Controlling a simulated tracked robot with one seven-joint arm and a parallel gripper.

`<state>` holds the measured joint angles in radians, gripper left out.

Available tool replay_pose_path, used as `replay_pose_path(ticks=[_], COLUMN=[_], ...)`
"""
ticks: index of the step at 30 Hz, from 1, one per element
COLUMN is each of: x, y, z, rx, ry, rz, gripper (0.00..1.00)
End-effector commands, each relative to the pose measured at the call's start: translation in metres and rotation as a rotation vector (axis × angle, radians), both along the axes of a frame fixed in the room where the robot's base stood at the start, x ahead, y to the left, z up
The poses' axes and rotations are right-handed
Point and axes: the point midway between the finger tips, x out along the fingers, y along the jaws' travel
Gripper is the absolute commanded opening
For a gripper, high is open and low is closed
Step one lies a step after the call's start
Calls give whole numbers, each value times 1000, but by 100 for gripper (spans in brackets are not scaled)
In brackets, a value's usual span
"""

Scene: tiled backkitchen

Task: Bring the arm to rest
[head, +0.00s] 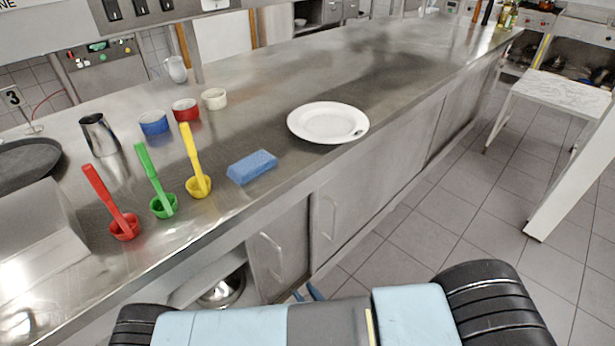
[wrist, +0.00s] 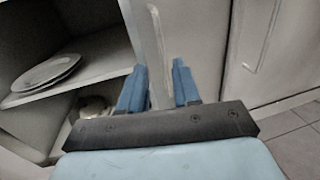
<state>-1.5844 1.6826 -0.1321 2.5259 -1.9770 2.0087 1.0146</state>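My gripper (wrist: 160,84) shows in the wrist view with its two blue fingers apart. A vertical bar handle (wrist: 155,35) of a cabinet door lies in line with the gap between them. I cannot tell whether the fingers reach around it or stop short. In the head view only the blue fingertips of my gripper (head: 309,292) show, low in front of the cabinet doors under the counter. The rest of the gripper is hidden behind my own body at the bottom of the picture.
The steel counter (head: 400,75) holds a white plate (head: 325,120), a blue sponge (head: 252,166), several coloured cups and ladles, and a steel jug (head: 99,134). An open shelf with plates (wrist: 46,73) lies left of the handle. The tiled floor (head: 420,235) right of the counter is clear.

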Motion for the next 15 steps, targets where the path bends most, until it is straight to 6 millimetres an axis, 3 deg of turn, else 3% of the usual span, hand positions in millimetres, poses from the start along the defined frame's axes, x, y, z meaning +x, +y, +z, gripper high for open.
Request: replay_pose_path(ticks=[8, 15], x=[12, 48], y=[5, 5], z=[16, 67], rx=[34, 126], ry=[-33, -123], rz=[-72, -317], gripper=[32, 32])
